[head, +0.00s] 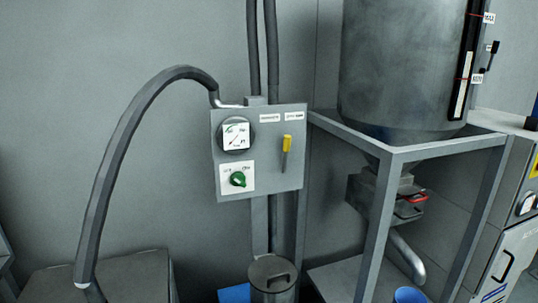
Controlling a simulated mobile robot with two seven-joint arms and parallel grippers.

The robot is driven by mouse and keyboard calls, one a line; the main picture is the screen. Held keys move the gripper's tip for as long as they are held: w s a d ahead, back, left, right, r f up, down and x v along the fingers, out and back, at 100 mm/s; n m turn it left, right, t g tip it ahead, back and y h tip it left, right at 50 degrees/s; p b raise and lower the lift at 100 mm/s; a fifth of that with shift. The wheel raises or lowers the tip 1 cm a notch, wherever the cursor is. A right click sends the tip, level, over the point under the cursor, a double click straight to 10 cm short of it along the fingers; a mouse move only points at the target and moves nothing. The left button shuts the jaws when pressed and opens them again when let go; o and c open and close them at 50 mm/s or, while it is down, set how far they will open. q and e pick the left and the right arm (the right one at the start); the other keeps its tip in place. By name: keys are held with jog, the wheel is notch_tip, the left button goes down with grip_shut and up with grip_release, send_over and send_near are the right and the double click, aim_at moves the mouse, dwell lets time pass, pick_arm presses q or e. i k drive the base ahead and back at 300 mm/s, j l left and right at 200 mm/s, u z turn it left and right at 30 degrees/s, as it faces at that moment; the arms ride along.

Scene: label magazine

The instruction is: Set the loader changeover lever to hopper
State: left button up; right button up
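The changeover lever (286,145) has a yellow handle and a grey stem. It sits on the right half of a grey wall panel (257,187). Its handle points up, leaning very slightly right. Two small white labels, a left one (270,118) and a right one (294,116), are above it; their text is too small to read. The handle top lies below and between them, closer to the right one. Neither of my grippers shows in the head view.
A thick hose (118,135) arches in from the left. A large metal hopper (400,60) stands on a grey frame (380,215) at right. A lidded canister (273,280) is below the panel.

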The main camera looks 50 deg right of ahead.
aim_at(287, 137)
jog(key=z, duration=1.8)
